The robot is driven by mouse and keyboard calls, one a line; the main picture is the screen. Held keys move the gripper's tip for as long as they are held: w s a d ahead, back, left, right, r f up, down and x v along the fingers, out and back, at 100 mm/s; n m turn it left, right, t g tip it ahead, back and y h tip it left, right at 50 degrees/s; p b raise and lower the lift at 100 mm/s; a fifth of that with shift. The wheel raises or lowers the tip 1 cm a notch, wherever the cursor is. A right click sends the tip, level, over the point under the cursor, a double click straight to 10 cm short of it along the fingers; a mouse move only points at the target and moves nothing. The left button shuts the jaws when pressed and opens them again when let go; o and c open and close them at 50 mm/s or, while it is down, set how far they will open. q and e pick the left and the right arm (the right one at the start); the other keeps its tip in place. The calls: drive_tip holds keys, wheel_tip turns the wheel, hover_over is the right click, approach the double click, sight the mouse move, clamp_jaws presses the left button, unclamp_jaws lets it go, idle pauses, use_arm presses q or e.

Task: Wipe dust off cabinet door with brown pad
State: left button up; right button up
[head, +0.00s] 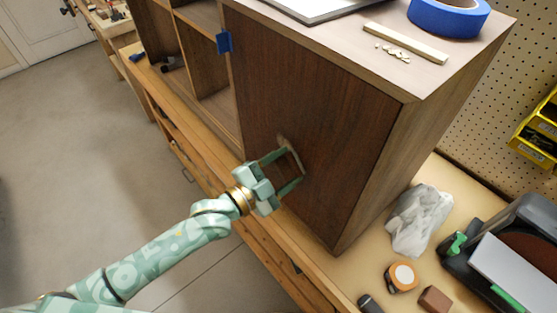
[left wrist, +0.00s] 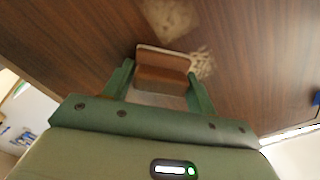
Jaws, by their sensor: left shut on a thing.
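The dark brown cabinet door (head: 320,110) fills the front of the cabinet and also the upper part of the left wrist view (left wrist: 80,35). My left gripper (head: 290,168) is in front of the door, shut on the brown pad (left wrist: 162,72). The pad has a pale edge toward the door and appears to be at or very near its surface; exact contact is hard to tell. One pale dust patch (left wrist: 174,18) lies beyond the pad, and another (left wrist: 203,64) shows beside its right end. In the head view the gripper partly hides the pad. My right gripper is not in view.
Blue tape (head: 447,16) and a wooden strip (head: 405,43) lie on the cabinet top. Blue tape (head: 224,42) marks the door's upper left edge. A crumpled plastic bag (head: 418,218), an orange tape measure (head: 402,276) and a sander (head: 510,250) are on the bench at right.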

sight(267, 131)
use_arm(q)
drive_tip(key=shift+s+d+p, duration=0.95)
drive_tip(key=shift+s+d, duration=0.9)
drive_tip(key=shift+s, duration=0.05)
drive_tip(key=shift+w+r+p, duration=0.1)
drive_tip(key=shift+r+p, duration=0.85)
drive_tip(key=shift+r, duration=0.05)
drive_tip(key=shift+w+a+f+b, duration=0.2)
drive_tip(key=shift+w+a+b, duration=0.2)
drive_tip(key=shift+w+a, duration=2.3)
drive_tip(key=shift+w+a+b, duration=0.65)
drive_tip(key=shift+w+a, duration=1.1)
drive_tip(key=shift+a, duration=0.1)
drive_tip(key=shift+w+a+r+b, duration=0.1)
drive_tip(key=shift+w+a+b, duration=0.35)
drive_tip(key=shift+w+a, duration=0.45)
drive_tip(key=shift+d, duration=0.1)
drive_tip(key=shift+s, duration=0.1)
